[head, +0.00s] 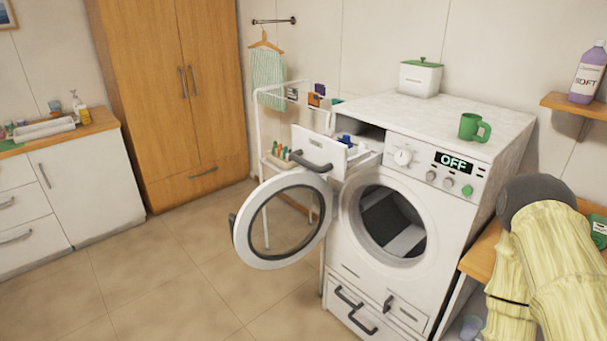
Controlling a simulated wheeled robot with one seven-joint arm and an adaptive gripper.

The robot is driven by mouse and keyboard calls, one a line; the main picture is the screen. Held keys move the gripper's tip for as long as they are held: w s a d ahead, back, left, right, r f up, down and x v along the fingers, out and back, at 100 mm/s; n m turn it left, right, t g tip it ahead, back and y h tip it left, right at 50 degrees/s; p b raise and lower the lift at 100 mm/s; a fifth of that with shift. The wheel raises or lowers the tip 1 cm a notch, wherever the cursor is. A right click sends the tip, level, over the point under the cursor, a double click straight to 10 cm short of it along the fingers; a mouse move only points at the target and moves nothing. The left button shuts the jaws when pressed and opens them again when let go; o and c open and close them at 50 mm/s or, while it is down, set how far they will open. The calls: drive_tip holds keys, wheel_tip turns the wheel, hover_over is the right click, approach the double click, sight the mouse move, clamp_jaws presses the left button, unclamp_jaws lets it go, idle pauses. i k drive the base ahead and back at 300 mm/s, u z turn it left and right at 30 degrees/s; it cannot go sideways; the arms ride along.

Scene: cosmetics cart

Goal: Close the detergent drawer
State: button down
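The detergent drawer (319,152) is a white drawer with a dark handle at the upper left of the washing machine (408,190). It is pulled out, and blue and other coloured compartments show inside it. The machine's round door (284,220) stands wide open to the left, just below the drawer. The drum opening shows dark and empty-looking. The control panel reads OFF. My arm, in a yellowish cover, is at the lower right, well apart from the drawer. My gripper's fingers do not show.
A green mug (474,127) and a white box with a green lid (420,77) stand on the machine. A drying rack (259,120) is behind the open door. Tiled floor (165,275) is clear at the left. A wooden shelf (575,106) holds a purple bottle (587,75).

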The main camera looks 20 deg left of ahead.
sight(317, 153)
drive_tip(key=u, duration=0.05)
drive_tip(key=k, duration=1.15)
drive_tip(key=u, duration=0.8)
drive_tip(key=i, duration=1.65)
drive_tip(key=z, duration=0.75)
